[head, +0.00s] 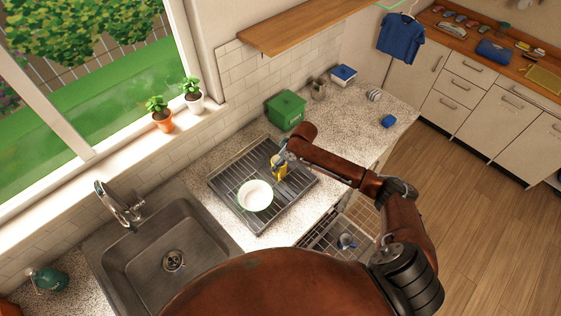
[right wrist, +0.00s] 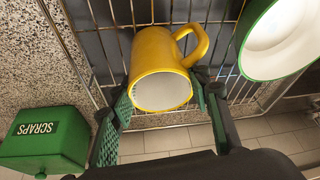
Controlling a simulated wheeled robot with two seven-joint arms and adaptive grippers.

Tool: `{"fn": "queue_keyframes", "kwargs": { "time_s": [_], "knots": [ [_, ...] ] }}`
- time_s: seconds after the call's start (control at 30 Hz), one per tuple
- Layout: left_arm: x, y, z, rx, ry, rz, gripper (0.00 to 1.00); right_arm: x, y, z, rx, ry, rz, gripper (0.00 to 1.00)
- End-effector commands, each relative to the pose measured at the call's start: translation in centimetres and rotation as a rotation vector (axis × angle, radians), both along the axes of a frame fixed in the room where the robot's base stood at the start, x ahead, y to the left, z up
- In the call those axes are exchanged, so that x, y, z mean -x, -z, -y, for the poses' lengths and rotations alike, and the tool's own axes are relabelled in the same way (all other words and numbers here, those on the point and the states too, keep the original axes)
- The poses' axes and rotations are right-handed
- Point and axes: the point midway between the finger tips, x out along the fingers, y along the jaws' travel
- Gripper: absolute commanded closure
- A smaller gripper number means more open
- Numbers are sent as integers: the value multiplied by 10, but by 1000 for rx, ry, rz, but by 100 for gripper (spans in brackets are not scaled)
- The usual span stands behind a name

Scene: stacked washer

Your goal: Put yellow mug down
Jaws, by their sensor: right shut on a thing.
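The yellow mug (head: 279,171) is at the wire drying rack (head: 222,184) on the counter in the head view. In the right wrist view the mug (right wrist: 158,62) is large, its handle at the upper right and a pale round end towards the camera. My right gripper (head: 283,160) is shut on it, one finger on either side of its body in the wrist view (right wrist: 163,98). The rack wires (right wrist: 115,50) lie behind the mug; I cannot tell whether it touches them. My left gripper is not in view.
A white bowl with a green rim (head: 255,195) sits on the rack beside the mug and also shows in the wrist view (right wrist: 275,40). A green scraps bin (head: 286,111) stands behind the rack. The sink (head: 150,262) is at the left. Bare counter (head: 335,125) lies right of the bin.

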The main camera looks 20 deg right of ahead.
Motion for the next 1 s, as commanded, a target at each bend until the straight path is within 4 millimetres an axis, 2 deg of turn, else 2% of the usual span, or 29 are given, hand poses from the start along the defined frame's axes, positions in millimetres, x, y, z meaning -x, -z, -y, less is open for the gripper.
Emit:
{"fn": "queue_keyframes", "kwargs": {
  "time_s": [0.1,0.13,0.33,0.5,0.7,0.87,1.0],
  "knots": [
    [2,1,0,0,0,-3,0,1,1,2,1,2,-1,88],
    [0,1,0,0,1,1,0,2,2,2,0,2,-2,54],
    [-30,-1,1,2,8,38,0,1,1,1,0,2,-2,40],
    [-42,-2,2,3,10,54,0,1,1,1,0,1,-1,39],
    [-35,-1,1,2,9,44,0,2,-4,2,0,1,0,39],
    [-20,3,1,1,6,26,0,9,-24,8,1,0,2,39],
    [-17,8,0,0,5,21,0,18,-52,14,2,-1,3,39]
  ]
}}
